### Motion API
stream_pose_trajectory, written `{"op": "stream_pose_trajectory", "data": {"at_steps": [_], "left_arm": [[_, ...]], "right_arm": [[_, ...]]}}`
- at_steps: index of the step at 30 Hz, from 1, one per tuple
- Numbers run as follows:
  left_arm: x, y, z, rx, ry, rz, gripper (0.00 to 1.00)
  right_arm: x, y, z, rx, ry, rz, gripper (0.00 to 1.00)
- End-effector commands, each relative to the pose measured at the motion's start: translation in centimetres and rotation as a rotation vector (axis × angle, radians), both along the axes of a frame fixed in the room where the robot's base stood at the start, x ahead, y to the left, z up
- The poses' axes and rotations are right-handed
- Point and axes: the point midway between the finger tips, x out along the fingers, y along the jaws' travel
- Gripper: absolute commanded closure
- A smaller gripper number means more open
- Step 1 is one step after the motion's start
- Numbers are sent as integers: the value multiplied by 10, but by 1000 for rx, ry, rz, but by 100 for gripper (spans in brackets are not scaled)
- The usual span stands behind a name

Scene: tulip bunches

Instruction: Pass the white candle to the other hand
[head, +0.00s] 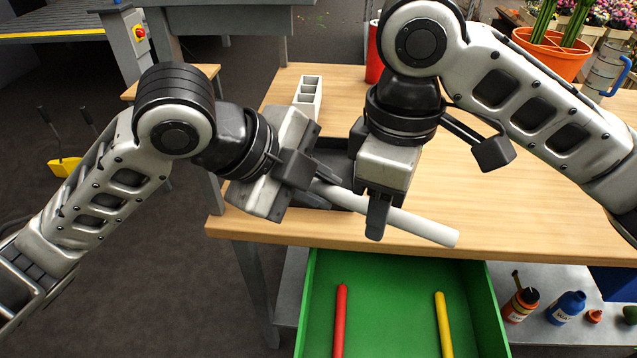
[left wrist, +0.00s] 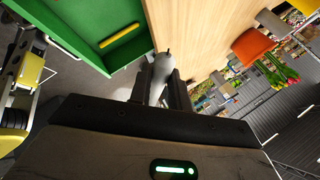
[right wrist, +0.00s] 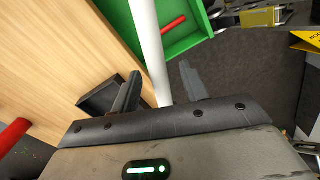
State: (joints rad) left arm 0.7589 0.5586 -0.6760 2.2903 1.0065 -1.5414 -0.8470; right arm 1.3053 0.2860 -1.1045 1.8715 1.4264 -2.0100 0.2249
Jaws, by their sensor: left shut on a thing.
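The white candle (head: 420,226) is held above the front edge of the wooden table, its free end pointing right and toward the drawer. My left gripper (head: 318,178) is shut on its left part; the left wrist view shows the candle (left wrist: 160,72) between the fingers. My right gripper (head: 378,212) is over the candle's middle, one finger hiding part of it. In the right wrist view the candle (right wrist: 147,30) passes between the right fingers, which stand apart with a gap visible on the right side. Contact on the left side is hard to tell.
Below, an open green drawer (head: 400,265) holds a red candle (head: 340,315) and a yellow candle (head: 443,320). A dark tray (head: 335,160) and a white divided holder (head: 308,95) are on the wooden table (head: 480,190). A red cylinder (head: 374,60) and an orange pot (head: 550,55) stand behind.

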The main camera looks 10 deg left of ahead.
Motion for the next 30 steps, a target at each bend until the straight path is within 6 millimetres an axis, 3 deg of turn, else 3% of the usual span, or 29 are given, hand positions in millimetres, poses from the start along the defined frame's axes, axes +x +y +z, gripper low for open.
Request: {"op": "stream_pose_trajectory", "data": {"at_steps": [8, 21, 27, 30], "left_arm": [[0, 0, 0, 0, 1, 0, 100], [0, 0, 0, 1, 2, 0, 100], [0, 0, 0, 1, 2, 0, 100], [0, 0, -1, 1, 2, 0, 100]], "right_arm": [[2, 0, 10, 0, -5, -3, 56], [1, 0, 96, 0, -6, -3, 56], [1, 0, 116, 3, -1, -1, 56], [4, 3, 113, 42, 10, -11, 56]]}}
